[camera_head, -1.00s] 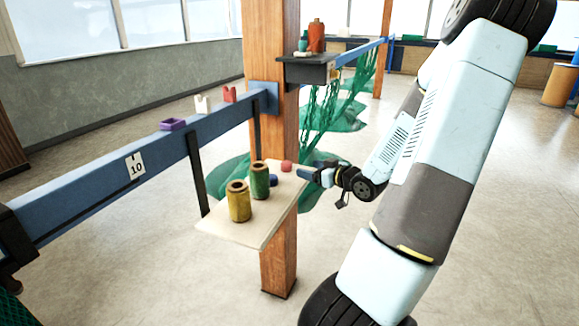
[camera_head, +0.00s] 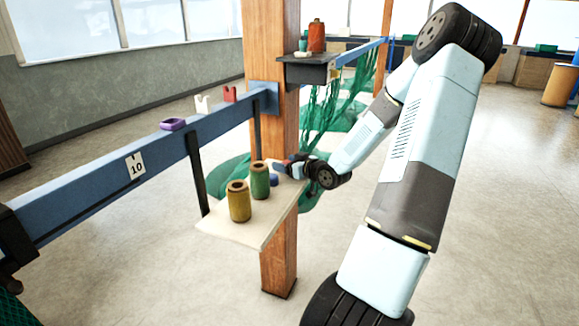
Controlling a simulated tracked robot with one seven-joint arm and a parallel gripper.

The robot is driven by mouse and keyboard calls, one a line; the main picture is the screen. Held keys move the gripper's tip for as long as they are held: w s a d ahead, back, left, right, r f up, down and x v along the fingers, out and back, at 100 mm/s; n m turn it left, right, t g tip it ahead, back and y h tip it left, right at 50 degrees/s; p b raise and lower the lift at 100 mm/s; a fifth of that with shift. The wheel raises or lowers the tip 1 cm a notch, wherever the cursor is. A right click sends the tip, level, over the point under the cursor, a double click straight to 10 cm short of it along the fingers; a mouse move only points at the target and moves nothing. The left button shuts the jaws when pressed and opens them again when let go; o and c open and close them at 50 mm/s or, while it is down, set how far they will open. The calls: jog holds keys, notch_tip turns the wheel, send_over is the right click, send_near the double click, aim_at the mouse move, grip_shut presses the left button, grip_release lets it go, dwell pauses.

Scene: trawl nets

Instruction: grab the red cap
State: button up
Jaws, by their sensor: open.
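I cannot make out the red cap. My gripper (camera_head: 281,166) covers the back right part of the small shelf (camera_head: 232,230), where the cap stood. My gripper is open and low over the shelf, its fingers pointing left. Whether the cap lies between the fingers or behind them I cannot tell. A blue cap (camera_head: 273,181) lies on the shelf just in front of the gripper. A green spool (camera_head: 260,182) stands upright left of the blue cap, close to the fingertips.
A yellow spool (camera_head: 239,202) stands at the shelf's front left. A wooden post (camera_head: 280,262) rises beside the shelf. Green netting (camera_head: 325,110) hangs behind. The floor at the right is open.

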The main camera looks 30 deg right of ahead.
jog(key=shift+w, duration=0.15)
jog(key=shift+c, duration=0.5)
jog(key=c, duration=1)
jog(key=shift+o, duration=0.2)
